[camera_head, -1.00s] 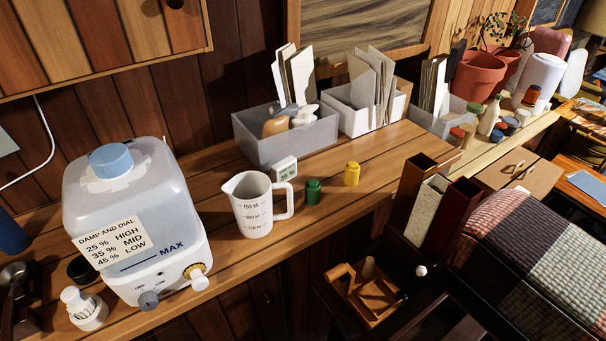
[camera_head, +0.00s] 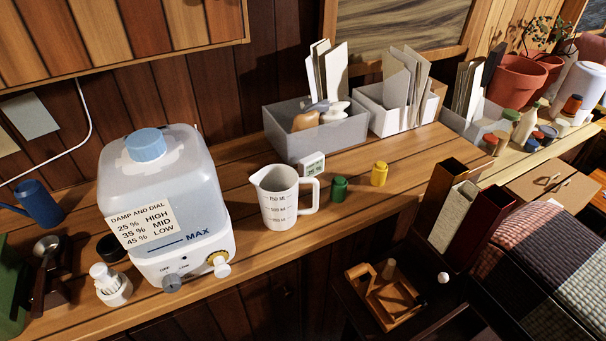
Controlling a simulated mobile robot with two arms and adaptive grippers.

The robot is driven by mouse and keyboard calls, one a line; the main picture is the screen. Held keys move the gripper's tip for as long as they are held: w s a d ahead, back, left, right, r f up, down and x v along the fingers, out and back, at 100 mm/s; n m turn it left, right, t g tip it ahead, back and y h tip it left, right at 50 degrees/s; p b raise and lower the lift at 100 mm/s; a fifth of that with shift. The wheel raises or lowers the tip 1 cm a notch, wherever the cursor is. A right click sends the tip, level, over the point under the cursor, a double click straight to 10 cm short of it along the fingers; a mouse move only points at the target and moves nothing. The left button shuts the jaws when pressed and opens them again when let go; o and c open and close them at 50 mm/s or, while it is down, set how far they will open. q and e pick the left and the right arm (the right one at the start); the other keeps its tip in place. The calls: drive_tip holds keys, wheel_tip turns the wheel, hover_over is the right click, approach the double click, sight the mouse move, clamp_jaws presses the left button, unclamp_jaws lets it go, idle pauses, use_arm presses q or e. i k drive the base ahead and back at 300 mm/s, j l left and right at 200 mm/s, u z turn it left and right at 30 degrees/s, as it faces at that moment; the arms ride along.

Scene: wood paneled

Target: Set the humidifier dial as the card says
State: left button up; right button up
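The humidifier (camera_head: 185,262) stands on the wooden counter at the left, with a translucent tank, a blue cap (camera_head: 147,145) and a MAX line. The card (camera_head: 141,226) on its front reads "DAMP AND DIAL", 25 % HIGH, 35 % MID, 45 % LOW. A grey knob (camera_head: 172,284) sits low on the front near OFF and ON marks. A second, pale knob on a brass collar (camera_head: 219,264) is to its right; its setting is too small to read. A small white meter (camera_head: 312,166) behind the measuring jug appears to show 35 %. Neither gripper is in view.
A white measuring jug (camera_head: 284,197), a green jar (camera_head: 339,189) and a yellow jar (camera_head: 379,174) stand right of the humidifier. Grey bins (camera_head: 318,137) line the back.

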sight(172, 283)
drive_tip(key=u, duration=1.15)
drive_tip(key=k+j+z, duration=0.15)
drive_tip(key=k+j, duration=0.05)
